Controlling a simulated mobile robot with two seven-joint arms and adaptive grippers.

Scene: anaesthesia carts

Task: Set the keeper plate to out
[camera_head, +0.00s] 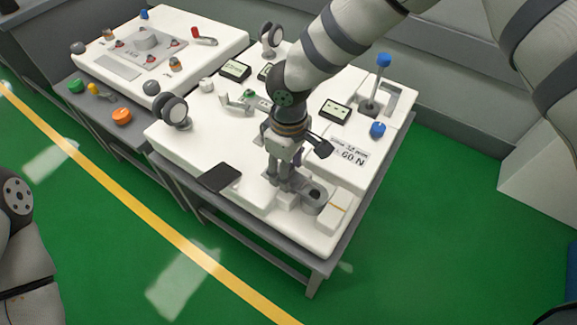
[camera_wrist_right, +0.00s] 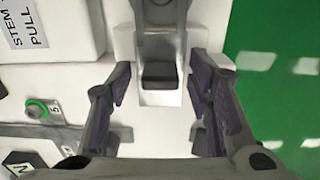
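My right gripper (camera_head: 284,183) points down over the front right part of the white cart top (camera_head: 262,208). In the right wrist view its two fingers (camera_wrist_right: 160,90) are open and spread apart. A grey fitting with a dark block (camera_wrist_right: 158,72) lies between and ahead of them, with no visible contact. In the head view a grey part with a round opening (camera_head: 314,197) sits right beside the gripper. I take this grey fitting to be the keeper plate's place, but no label confirms it, and its setting cannot be read. My left gripper is out of view.
A dark flat pad (camera_head: 221,177) lies left of the gripper. A raised white block marked 60 N (camera_head: 350,157) stands behind it. A blue-topped lever (camera_head: 383,62) and a blue knob (camera_head: 377,130) are further right. Green floor (camera_head: 440,230) is open to the right.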

